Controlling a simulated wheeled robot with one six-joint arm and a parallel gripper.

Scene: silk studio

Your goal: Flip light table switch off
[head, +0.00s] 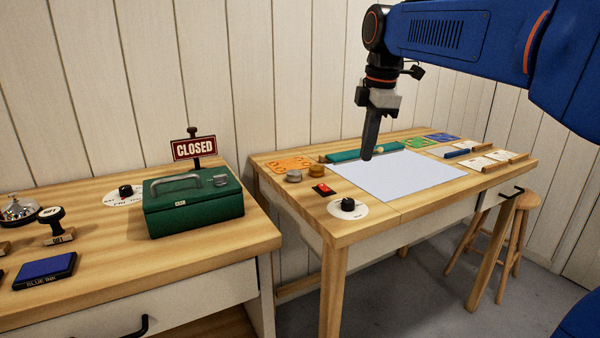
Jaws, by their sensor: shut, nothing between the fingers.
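The light table switch (323,190) looks like a small red rocker on a black base, set on the wooden tabletop left of the light panel. I cannot tell which way it is tipped. The light panel (398,178) is a pale, flat, bluish-white sheet in the tabletop. My gripper (368,157) points down, shut and empty, over the panel's back left part. It is to the right of the switch and higher than it, apart from it.
A black knob on a white dial (347,207) sits in front of the switch, and small round tins (294,176) behind it. A teal roll (365,152) lies at the panel's back edge. A green cash box (192,201) stands on the left table. A stool (510,225) stands at right.

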